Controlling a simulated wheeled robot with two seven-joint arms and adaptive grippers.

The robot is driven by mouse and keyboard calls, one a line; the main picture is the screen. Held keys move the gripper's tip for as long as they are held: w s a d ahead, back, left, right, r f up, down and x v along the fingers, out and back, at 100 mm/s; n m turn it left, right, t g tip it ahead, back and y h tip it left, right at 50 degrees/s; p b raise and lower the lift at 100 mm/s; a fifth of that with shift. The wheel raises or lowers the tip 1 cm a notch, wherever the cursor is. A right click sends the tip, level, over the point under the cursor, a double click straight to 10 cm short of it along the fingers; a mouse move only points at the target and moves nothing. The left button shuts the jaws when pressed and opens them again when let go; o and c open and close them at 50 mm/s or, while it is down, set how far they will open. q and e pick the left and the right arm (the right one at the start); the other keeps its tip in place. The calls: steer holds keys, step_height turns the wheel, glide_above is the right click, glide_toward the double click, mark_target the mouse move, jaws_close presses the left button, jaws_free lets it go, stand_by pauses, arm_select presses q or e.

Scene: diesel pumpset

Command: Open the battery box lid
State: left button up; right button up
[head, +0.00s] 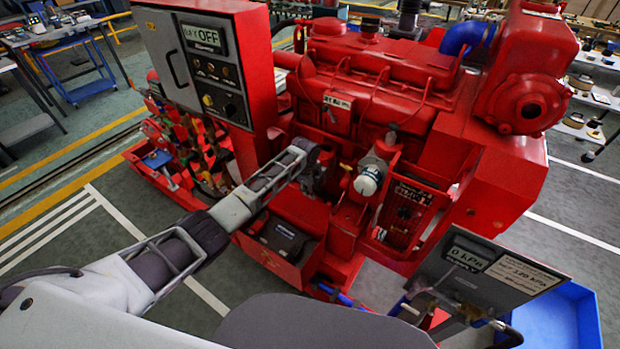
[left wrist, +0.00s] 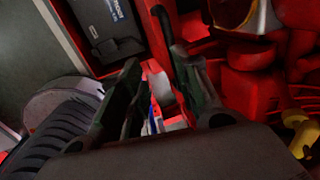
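The battery box (head: 285,263) is a red box low at the front of the red pumpset in the head view. Its dark, labelled top (head: 286,237) looks flat; I cannot tell lid from battery there. The dark labelled panel also shows at the upper left of the left wrist view (left wrist: 105,27). My left gripper (head: 318,176) is above and right of the box, close to the engine front. In the left wrist view its two dark fingers (left wrist: 160,80) stand apart, with nothing clearly held between them. The panel lies outside the fingers, beyond the left one. My right gripper is not visible.
A grey control cabinet (head: 190,55) stands behind my left forearm. Pipes and a white-capped filter (head: 368,181) are right of the gripper. A gauge panel (head: 480,268) and a blue bin (head: 560,318) stand at the lower right. Open floor lies at the left.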

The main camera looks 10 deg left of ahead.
arm_select(q)
step_height(320, 180, up, 7)
steer(key=s, duration=0.1)
steer(key=shift+s+a, duration=0.15)
steer(key=shift+a, duration=0.05)
steer(key=shift+r, duration=0.1)
stand_by(0.7)
